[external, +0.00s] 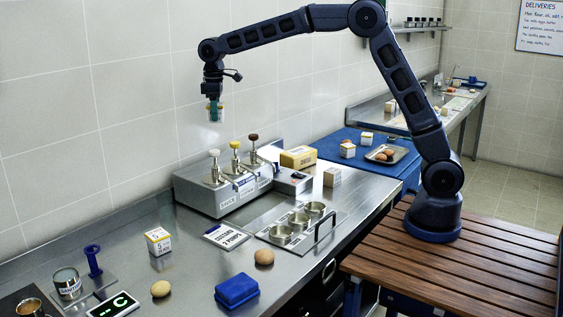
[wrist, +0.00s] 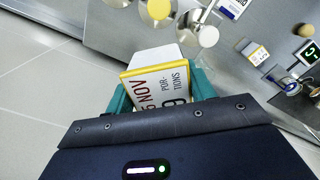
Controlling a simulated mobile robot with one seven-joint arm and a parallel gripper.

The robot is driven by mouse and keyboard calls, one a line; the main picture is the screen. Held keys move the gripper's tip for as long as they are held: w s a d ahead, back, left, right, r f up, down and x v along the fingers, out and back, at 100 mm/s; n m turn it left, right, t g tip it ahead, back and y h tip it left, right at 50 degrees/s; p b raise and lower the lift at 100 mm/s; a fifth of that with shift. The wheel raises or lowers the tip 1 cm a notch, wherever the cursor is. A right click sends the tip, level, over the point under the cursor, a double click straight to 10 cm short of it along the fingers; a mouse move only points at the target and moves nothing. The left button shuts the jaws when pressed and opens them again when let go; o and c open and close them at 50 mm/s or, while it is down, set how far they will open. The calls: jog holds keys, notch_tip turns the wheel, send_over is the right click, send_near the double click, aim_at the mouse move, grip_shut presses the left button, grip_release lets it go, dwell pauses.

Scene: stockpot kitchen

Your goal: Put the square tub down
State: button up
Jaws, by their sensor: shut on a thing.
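In the wrist view the tub (wrist: 158,88) shows a yellow-edged white face with dark red and black lettering. My gripper (external: 214,105) is shut on it, with a teal finger on each side. The gripper (wrist: 160,92) fills the lower wrist view. The tub is clear of the counter and touches nothing but the fingers. Its underside is hidden in the wrist view.
A sauce dispenser (external: 222,192) with three upright pumps stands right of and below the tub.

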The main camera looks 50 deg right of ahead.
jog(key=w+d+r+m, duration=0.1)
jog(key=w+d+m, duration=0.15)
jog(key=d, duration=0.85)
jog(key=w+d+r+m, duration=0.1)
jog(key=w+d+m, duration=0.15)
jog(key=d, duration=0.95)
jog(key=w+d+r+m, duration=0.1)
jog(key=w+d+m, duration=0.15)
jog(key=d, duration=0.85)
jog(key=d+f, duration=0.4)
jog(key=d, duration=0.6)
jog(key=d+f, duration=0.3)
jog(key=d, duration=0.8)
jog(key=s+d+f, duration=0.3)
jog(key=d+f, duration=0.2)
jog(key=d, duration=0.5)
jog(key=s+d+f, duration=0.3)
jog(key=d+f, duration=0.1)
jog(key=d, duration=0.7)
jog(key=shift+m, duration=0.25)
jog(key=f, duration=2)
jog(key=shift+w, duration=0.2)
jog(key=o, duration=0.7)
jog(key=shift+f, duration=0.1)
jog(key=shift+c, duration=0.2)
jog(key=o, duration=0.4)
